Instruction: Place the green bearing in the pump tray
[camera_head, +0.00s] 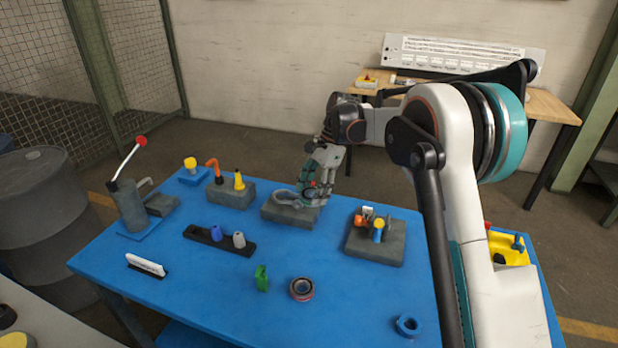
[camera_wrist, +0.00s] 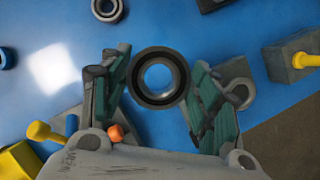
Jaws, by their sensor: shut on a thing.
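In the wrist view, a dark-faced bearing (camera_wrist: 160,101) with a pale inner ring sits between the two green-padded fingers of my gripper (camera_wrist: 160,70), which is shut on it. Its green colour does not show clearly. In the head view, my gripper (camera_head: 314,191) hangs over a grey block (camera_head: 297,216) with a ring-shaped grey part on it; the fingers mostly hide the bearing. The block's ring (camera_wrist: 241,91) shows beside the right finger in the wrist view. I cannot tell which fixture is the pump tray.
A reddish-rimmed bearing (camera_head: 302,299), a green upright piece (camera_head: 261,279) and a blue ring (camera_head: 398,325) stand at the front of the blue table. Grey blocks with coloured parts stand left (camera_head: 224,196) and right (camera_head: 362,249). A dark rack (camera_head: 200,237) holds two small pieces.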

